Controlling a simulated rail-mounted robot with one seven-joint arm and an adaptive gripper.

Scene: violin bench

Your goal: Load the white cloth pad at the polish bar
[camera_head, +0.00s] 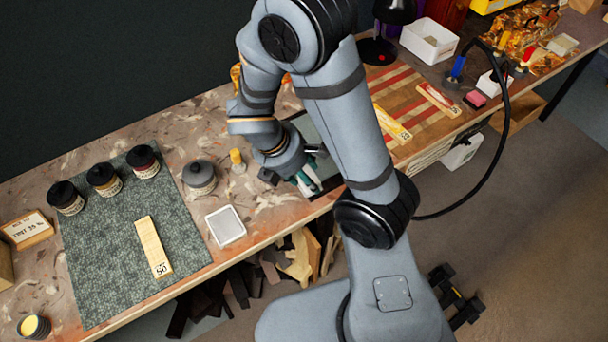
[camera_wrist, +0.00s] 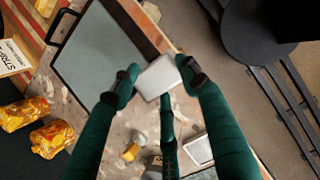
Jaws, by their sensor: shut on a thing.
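My gripper (camera_head: 308,183) is low over the front part of the bench, right of the grey-lidded jar. In the wrist view its green fingers (camera_wrist: 160,78) are shut on the white cloth pad (camera_wrist: 156,79), a small pale block held between the tips. The pad also shows as a white patch at the gripper in the head view (camera_head: 306,181). No bar is clearly marked as polish. I cannot tell which is the polish bar.
A grey panel with a black handle (camera_wrist: 100,55) lies beside the pad. A white-rimmed tray (camera_head: 225,225), grey-lidded jar (camera_head: 199,177) and small yellow-topped item (camera_head: 237,160) stand left of my gripper. Black-lidded jars (camera_head: 104,179) line the green mat (camera_head: 95,275). Numbered bars (camera_head: 391,124) lie right.

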